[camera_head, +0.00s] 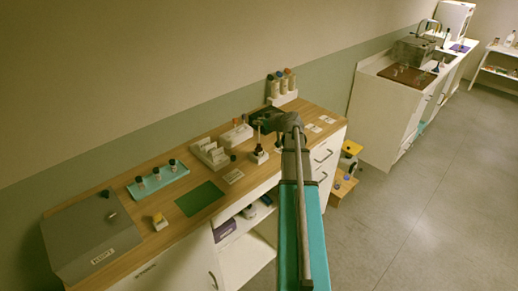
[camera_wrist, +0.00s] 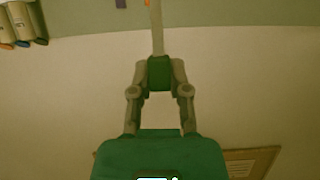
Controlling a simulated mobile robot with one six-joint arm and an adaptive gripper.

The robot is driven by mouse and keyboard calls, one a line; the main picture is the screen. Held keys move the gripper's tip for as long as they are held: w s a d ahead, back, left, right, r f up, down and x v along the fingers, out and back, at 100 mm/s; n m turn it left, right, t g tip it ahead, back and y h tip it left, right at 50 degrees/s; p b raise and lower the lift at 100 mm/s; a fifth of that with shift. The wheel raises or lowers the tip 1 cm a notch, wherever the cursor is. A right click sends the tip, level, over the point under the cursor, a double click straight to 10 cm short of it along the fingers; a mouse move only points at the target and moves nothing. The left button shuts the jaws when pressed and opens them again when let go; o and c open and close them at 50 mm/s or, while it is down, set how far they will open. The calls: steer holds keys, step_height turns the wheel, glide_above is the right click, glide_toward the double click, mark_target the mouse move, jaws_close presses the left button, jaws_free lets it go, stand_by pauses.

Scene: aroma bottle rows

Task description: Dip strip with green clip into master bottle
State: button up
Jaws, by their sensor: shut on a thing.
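My gripper (camera_wrist: 159,85) is shut on a green clip (camera_wrist: 159,73) in the wrist view. A pale narrow strip (camera_wrist: 157,28) runs from the clip away from the fingers, to the top edge of that view. In the head view my gripper (camera_head: 259,123) is over the back right part of the wooden counter, small and partly hidden by my arm. A small dark bottle on a white base (camera_head: 260,156) stands just below it. I cannot tell for sure which bottle is the master bottle, or whether the strip touches any bottle.
A teal tray (camera_head: 146,194) with three dark-capped bottles, a green mat (camera_head: 200,198) and a white slotted rack (camera_head: 211,154) stand left of my gripper. A grey box (camera_head: 75,245) fills the left end.

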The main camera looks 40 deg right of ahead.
steer(key=shift+f+b, duration=2.65)
stand_by(2.0)
steer(key=shift+r, duration=0.15)
steer(key=shift+r+p, duration=4.1)
steer(key=shift+p, duration=0.15)
